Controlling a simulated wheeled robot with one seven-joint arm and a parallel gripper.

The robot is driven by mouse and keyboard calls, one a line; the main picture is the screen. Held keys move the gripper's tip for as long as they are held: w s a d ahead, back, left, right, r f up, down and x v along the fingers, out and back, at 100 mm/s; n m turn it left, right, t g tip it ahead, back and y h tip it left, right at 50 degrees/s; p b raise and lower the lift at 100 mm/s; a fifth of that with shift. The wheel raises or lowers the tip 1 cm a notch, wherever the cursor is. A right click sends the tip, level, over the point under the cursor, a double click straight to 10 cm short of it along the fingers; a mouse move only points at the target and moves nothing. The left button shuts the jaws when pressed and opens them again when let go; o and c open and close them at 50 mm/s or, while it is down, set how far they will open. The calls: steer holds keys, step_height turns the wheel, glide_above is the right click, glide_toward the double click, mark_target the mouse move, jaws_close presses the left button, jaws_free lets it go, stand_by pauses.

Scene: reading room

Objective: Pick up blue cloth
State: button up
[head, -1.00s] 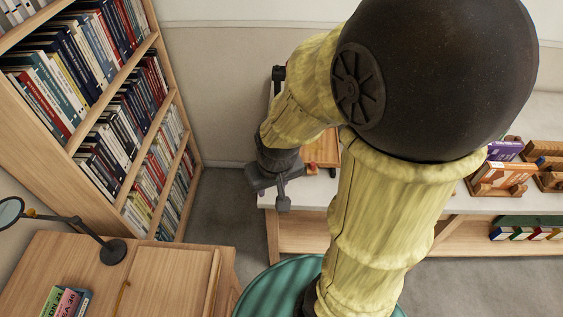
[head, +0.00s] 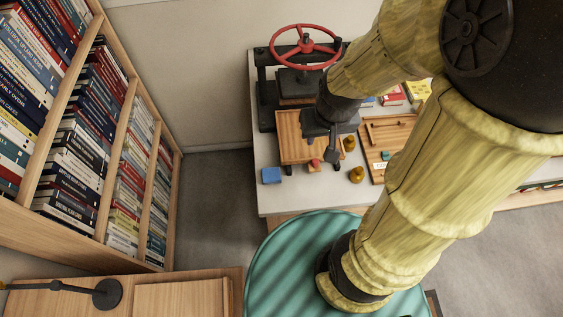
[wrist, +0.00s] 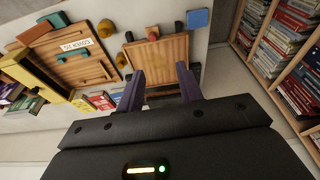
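The blue cloth (head: 271,175) is a small folded-looking blue square. It lies on the white table top (head: 263,198) near its left front corner in the head view. It also shows at the top of the wrist view (wrist: 198,19). My gripper (wrist: 159,70) is open, with its two fingers apart and nothing seen between them. In the head view my gripper (head: 332,154) hangs over the wooden board, to the right of the cloth and apart from it. My arm hides part of the table.
A press with a red wheel (head: 305,46) stands at the back of the table. A wooden board (head: 293,139), brass weights (head: 356,174) and a wooden tray (head: 378,174) are near the gripper. A bookshelf (head: 115,130) stands left, with open floor (head: 210,205) between.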

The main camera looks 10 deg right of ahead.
steer(key=shift+w+d, duration=0.2)
steer(key=shift+o, duration=0.8)
steer(key=o, duration=0.4)
steer(key=shift+w+a+f, duration=0.1)
steer(key=shift+a+f, duration=0.1)
steer(key=shift+o, duration=0.5)
steer(key=w+a+f+g+b, duration=0.2)
steer(key=w+a+f+b, duration=0.4)
steer(key=a+f+b, duration=0.3)
steer(key=shift+w+a+f, duration=0.3)
steer(key=shift+a, duration=0.7)
steer(key=shift+a+r+m+g, duration=0.15)
steer(key=shift+a+m+g, duration=0.15)
